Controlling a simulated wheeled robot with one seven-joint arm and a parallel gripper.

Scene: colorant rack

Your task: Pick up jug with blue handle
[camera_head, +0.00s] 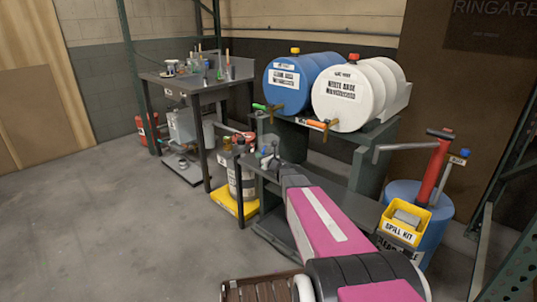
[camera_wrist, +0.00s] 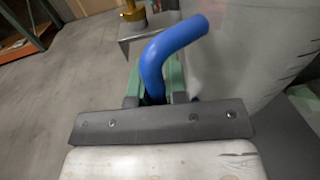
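In the wrist view a curved blue handle (camera_wrist: 158,62) rises straight ahead of my gripper (camera_wrist: 156,99) and bends to the right. Green parts show close beside the handle, just beyond the fingers. A large pale jug body with dark graduation marks (camera_wrist: 245,45) fills the right side, partly cut off. In the head view my gripper (camera_head: 268,162) is at the low dark shelf below the drums, small and unclear; the jug cannot be made out with certainty there.
A blue drum (camera_head: 283,82) and a white drum (camera_head: 343,100) with taps lie on a rack above the shelf. A yellow-based container (camera_head: 236,196) stands left of my gripper. A yellow spill kit bin (camera_head: 402,228) sits at right. Open floor lies at left.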

